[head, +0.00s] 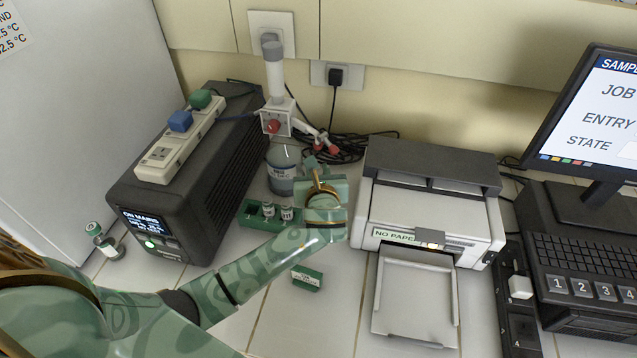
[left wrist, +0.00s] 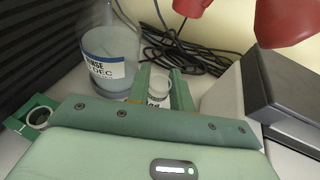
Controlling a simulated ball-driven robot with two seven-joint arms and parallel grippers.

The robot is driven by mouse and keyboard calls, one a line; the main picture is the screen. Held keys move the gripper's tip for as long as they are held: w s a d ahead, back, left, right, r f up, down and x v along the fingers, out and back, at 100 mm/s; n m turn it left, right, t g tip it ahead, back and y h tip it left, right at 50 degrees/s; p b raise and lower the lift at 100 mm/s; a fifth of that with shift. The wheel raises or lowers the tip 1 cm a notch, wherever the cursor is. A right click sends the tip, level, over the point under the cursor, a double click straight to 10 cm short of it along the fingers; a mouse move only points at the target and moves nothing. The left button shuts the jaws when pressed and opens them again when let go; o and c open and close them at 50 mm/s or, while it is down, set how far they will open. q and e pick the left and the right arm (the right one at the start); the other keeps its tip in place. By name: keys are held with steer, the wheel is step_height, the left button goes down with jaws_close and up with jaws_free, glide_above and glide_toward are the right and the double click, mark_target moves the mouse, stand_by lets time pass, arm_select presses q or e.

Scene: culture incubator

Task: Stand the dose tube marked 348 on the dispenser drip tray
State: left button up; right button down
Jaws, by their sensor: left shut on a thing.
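My left gripper (head: 314,172) reaches over the bench in front of the dispenser (head: 277,118). In the left wrist view its two green fingers (left wrist: 157,88) are shut on a small tube (left wrist: 157,86) with a pale round top. The tube's number cannot be read, and whether its base touches anything is hidden. The dispenser bottle (head: 284,168) stands just left of the fingers, and the dispenser's red-tipped spout (head: 326,144) is close behind them. I cannot make out the drip tray. My right gripper is not in view.
A green rack (head: 247,217) with two tubes stands left of the gripper. A lone tube (head: 104,240) stands beside the black power unit (head: 205,165). The printer (head: 430,205) is close on the right. A green sign (head: 306,278) stands in front.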

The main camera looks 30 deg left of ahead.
arm_select(q)
step_height(320, 180, down, 4)
steer(key=shift+w+a+r+b, duration=0.1)
steer(key=shift+w+r+b, duration=0.1)
steer(key=shift+b, duration=0.45)
steer(key=shift+r, duration=0.1)
steer(key=shift+s, duration=0.1)
steer(key=o, duration=0.9)
steer(key=shift+o, duration=0.2)
steer(key=shift+r, duration=0.1)
steer(key=p+v, duration=0.3)
steer(key=v, duration=0.9)
